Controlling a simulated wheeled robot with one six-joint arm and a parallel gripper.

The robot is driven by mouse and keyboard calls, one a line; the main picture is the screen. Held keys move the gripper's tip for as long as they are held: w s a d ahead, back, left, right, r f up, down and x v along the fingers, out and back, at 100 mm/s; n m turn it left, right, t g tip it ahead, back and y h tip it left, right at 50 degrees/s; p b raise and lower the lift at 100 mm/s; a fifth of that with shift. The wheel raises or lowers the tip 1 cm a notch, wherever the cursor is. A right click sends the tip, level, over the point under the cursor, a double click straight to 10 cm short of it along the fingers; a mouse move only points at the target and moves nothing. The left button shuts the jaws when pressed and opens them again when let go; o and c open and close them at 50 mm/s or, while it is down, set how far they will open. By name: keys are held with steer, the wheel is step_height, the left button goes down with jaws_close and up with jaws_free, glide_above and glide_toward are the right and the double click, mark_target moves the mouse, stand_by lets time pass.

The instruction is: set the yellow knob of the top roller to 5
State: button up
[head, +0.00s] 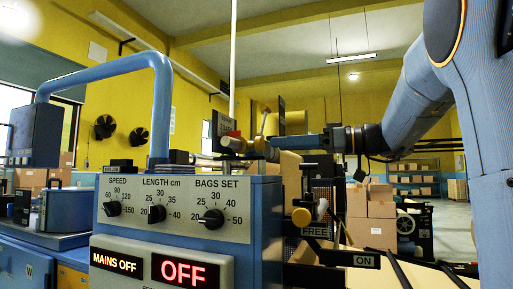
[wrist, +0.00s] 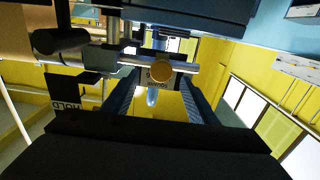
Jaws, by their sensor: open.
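The yellow knob (wrist: 160,69) of the top roller shows in the wrist view as a round face on a small dark plate with pale markings too small to read. The knob's setting cannot be told. My gripper (wrist: 158,92) is open, its two blue-grey fingers reaching toward the knob, one on each side. In the head view my gripper (head: 279,141) comes in from the right, its tips close to the yellow knob (head: 260,144) at the roller's end. Whether a finger touches the knob cannot be told.
A second yellow knob (head: 301,216) sits lower, above the FREE label (head: 314,231). A control panel (head: 185,208) with several black dials stands in front. A HOLD plate (wrist: 66,106) and a black cylinder (wrist: 60,41) lie left of my fingers in the wrist view.

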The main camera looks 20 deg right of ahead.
mark_target(263, 144)
steer(key=shift+w+a+r, duration=0.2)
steer(key=shift+w+a, duration=0.05)
steer(key=shift+a, duration=0.15)
steer(key=p+x, duration=0.3)
steer(key=x, duration=0.3)
steer(key=shift+w+a, duration=0.1)
steer(key=shift+a, duration=0.2)
steer(key=shift+f, duration=0.1)
steer(key=shift+c, duration=0.4)
jaws_close()
steer(key=w+d+b, duration=0.1)
steer(key=b, duration=0.3)
steer(key=shift+w+f, duration=0.1)
steer(key=shift+w, duration=0.05)
steer(key=shift+o, duration=0.4)
jaws_free()
